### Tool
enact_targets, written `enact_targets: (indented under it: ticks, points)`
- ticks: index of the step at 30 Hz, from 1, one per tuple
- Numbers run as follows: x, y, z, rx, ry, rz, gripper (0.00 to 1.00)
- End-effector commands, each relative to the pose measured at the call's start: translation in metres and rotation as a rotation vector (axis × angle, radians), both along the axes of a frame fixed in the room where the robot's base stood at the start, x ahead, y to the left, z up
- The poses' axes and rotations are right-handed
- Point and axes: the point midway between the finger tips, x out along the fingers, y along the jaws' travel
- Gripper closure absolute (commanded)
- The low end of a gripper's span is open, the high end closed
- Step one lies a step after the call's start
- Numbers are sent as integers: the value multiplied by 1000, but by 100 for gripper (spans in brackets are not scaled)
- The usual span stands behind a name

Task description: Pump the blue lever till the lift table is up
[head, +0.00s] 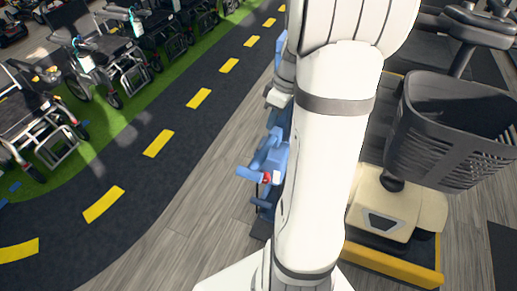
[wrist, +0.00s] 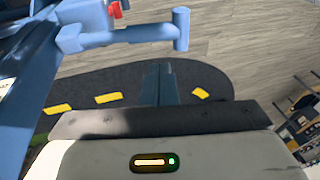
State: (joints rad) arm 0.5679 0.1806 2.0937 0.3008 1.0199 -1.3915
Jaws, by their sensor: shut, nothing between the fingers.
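The blue lever (wrist: 130,36) shows in the wrist view as a bar with a short cross-grip at its right end. A red part (wrist: 115,10) sits by its base. In the head view the blue lever (head: 250,173) sticks out left of the blue pump body, just left of my arm. The lift table (head: 395,263) has a yellow front edge and carries a cream scooter; its height is hard to judge. My gripper (wrist: 158,68) is shut and empty, its fingertips near the lever but apart from it in the wrist view. In the head view my arm hides it.
The cream scooter (head: 398,212) with a black basket (head: 455,125) stands right of my arm. Wheelchairs (head: 110,60) line the green strip at upper left. A dark lane with yellow dashes (head: 158,143) curves along the left. The wooden floor left of the pump is clear.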

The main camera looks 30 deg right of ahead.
Motion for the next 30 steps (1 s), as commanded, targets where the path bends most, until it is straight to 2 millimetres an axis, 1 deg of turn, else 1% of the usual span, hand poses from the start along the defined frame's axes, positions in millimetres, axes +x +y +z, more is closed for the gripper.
enact_targets:
  ticks: [5, 8, 11, 21, 27, 30]
  points:
    - [0, 1, -2, -1, 1, 0, 100]
    - [0, 3, -9, 0, 2, -1, 100]
    - [0, 8, -22, 1, 5, 0, 100]
    - [1, 28, -92, 2, 8, -2, 100]
    - [3, 36, -120, 0, 4, -2, 100]
    - [3, 38, -128, 0, 2, -2, 100]
